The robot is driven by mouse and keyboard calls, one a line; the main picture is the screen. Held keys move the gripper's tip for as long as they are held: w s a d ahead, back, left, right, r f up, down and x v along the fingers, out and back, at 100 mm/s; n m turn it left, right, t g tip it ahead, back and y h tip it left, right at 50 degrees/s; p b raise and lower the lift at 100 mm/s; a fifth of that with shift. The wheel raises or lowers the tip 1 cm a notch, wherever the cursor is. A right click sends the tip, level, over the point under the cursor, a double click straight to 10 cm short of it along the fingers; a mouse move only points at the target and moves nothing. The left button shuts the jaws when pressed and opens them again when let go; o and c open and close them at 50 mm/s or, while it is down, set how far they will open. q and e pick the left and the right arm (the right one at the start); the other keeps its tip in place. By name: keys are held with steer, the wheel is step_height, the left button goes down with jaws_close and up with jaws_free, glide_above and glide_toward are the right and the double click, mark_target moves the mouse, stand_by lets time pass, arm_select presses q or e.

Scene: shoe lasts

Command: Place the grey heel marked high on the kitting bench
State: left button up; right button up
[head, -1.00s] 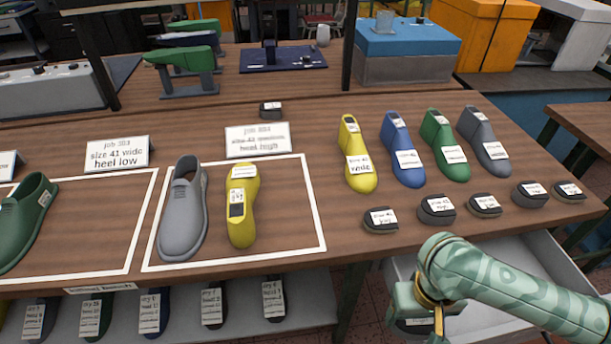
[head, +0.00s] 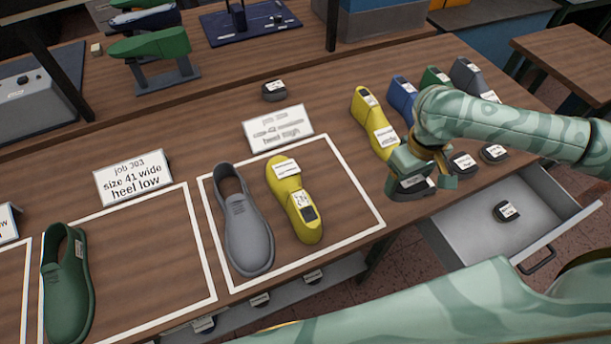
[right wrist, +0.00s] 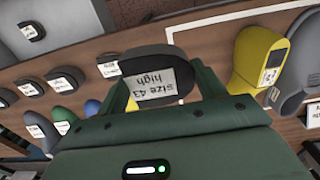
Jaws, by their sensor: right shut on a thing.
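My right gripper (head: 425,165) is shut on a dark grey heel (head: 408,187) near the bench's front edge, just in front of the yellow last (head: 370,115). In the right wrist view the held heel (right wrist: 150,66) shows a white label, upside down, reading "size 43 high". I cannot tell whether its underside touches the wooden bench (head: 350,240). Other dark heels (head: 462,162) stand to its right, partly hidden by my arm; another heel (head: 276,90) is farther back. My left gripper is not in view.
An open grey drawer (head: 455,235) at the right holds one labelled heel (head: 507,211). White-outlined areas hold a grey shoe (head: 247,225), a yellow last (head: 295,200) and a green shoe (head: 67,290). Cards, one reading "heel low" (head: 133,180), stand behind. Coloured lasts (head: 403,92) line the right.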

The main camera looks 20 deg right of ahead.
steer(key=w+a+f+b, duration=0.2)
steer(key=w+a+f, duration=0.2)
steer(key=w+a+f+b, duration=0.3)
steer(key=w+a+f, duration=0.1)
steer(key=a, duration=0.1)
steer(key=shift+w+f, duration=0.2)
steer(key=shift+w+a+f, duration=0.3)
steer(key=shift+f, duration=0.1)
steer(key=shift+w+a+f+b, duration=0.2)
steer(key=shift+f+b, duration=0.1)
steer(key=shift+b, duration=0.1)
step_height(320, 180, down, 4)
steer(key=shift+r+b, duration=0.25)
steer(key=shift+b, duration=0.9)
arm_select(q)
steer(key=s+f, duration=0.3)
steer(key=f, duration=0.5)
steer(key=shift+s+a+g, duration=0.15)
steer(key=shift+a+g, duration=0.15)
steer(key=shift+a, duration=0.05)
arm_select(e)
steer(key=shift+r, duration=0.15)
steer(key=o, duration=1)
steer(key=shift+o, duration=0.2)
